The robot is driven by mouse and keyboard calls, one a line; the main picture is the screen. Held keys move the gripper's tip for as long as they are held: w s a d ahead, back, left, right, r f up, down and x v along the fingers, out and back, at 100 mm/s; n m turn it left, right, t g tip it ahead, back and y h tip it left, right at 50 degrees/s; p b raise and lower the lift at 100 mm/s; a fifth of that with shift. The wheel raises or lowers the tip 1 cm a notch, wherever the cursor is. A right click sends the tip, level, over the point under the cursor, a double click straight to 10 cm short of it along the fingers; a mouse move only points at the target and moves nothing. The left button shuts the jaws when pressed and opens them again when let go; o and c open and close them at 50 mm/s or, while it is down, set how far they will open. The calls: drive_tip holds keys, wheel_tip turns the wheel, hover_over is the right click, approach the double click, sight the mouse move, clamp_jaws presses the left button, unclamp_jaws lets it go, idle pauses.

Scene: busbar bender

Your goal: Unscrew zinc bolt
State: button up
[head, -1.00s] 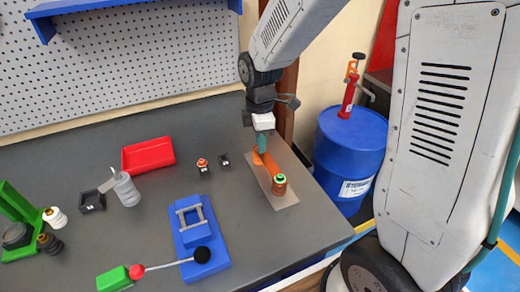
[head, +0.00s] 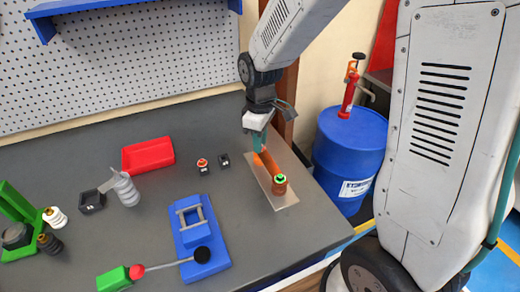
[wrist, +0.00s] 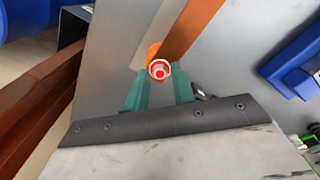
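My gripper (head: 259,149) hangs over the far end of a copper-coloured bar (head: 269,165) on a thin metal plate (head: 287,201). In the wrist view its two teal fingers (wrist: 161,75) are open. A round bolt-like head with red and white rings (wrist: 159,69) shows between and just beyond their tips; small gaps seem to remain on both sides. I cannot tell its metal. In the head view the fingers hide this head. A green-ringed head (head: 280,180) stands at the bar's near end.
Two small dark blocks (head: 223,160) and a red bin (head: 148,154) lie further left. A blue drum (head: 352,150) stands beyond the table's right edge.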

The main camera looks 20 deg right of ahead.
clamp_jaws()
drive_tip(key=n, duration=0.5)
drive_tip(key=shift+n, duration=0.4)
drive_tip(key=n, duration=0.4)
drive_tip(key=shift+n, duration=0.9)
